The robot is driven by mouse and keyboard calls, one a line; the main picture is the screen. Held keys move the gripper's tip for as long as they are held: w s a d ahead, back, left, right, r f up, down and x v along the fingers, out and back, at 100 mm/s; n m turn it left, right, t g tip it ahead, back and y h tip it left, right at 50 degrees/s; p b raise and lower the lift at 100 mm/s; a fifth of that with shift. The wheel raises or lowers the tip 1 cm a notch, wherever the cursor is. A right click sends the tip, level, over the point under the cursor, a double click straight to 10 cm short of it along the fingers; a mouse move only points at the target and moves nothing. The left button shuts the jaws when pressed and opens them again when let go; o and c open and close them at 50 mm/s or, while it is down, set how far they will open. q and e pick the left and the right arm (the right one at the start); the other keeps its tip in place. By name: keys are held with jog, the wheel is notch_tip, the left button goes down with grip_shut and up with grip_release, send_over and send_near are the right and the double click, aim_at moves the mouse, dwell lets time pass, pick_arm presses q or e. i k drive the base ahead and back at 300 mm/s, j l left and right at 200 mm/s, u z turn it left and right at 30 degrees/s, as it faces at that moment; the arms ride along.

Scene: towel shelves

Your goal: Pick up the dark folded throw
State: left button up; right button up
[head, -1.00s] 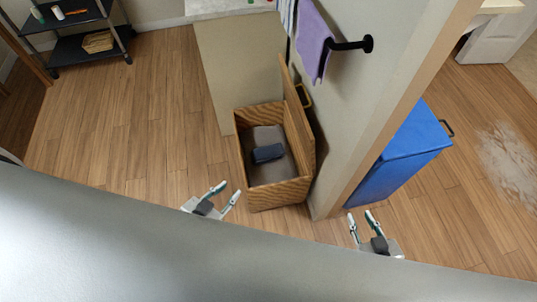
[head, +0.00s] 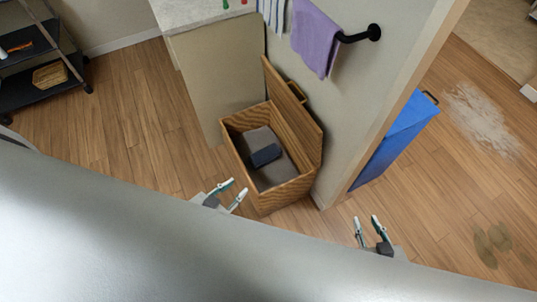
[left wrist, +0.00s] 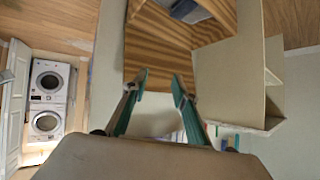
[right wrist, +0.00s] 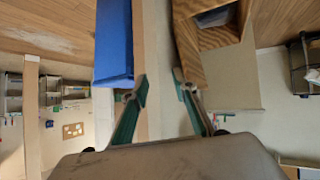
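The dark folded throw (head: 265,155) is a small dark blue-grey bundle. It lies inside an open wooden chest (head: 268,198) on a grey lining or cloth (head: 256,138). The chest stands on the floor against the wall, its lid tilted up on the right side. My left gripper (head: 232,190) is open and empty, just in front of the chest in the head view; its fingers also show apart in the left wrist view (left wrist: 157,88). My right gripper (head: 366,222) is open and empty, right of the chest, past the wall's end. The chest also shows in the right wrist view (right wrist: 190,55).
A purple towel (head: 315,38) hangs on a black wall bar (head: 358,36). A blue bin (head: 395,140) stands beyond the wall end (head: 325,190). A dark shelf cart (head: 40,85) stands at far left. The floor left of the chest is clear.

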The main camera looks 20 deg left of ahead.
aim_at(263, 157)
jog(key=i+j+z, duration=0.1)
jog(key=j+z, duration=0.2)
jog(key=j, duration=0.15)
jog(key=j+z, duration=0.3)
jog(key=j, duration=0.15)
jog(key=i+j+z, duration=0.15)
jog(key=j+z, duration=0.2)
jog(key=j, duration=0.2)
jog(key=i, duration=0.05)
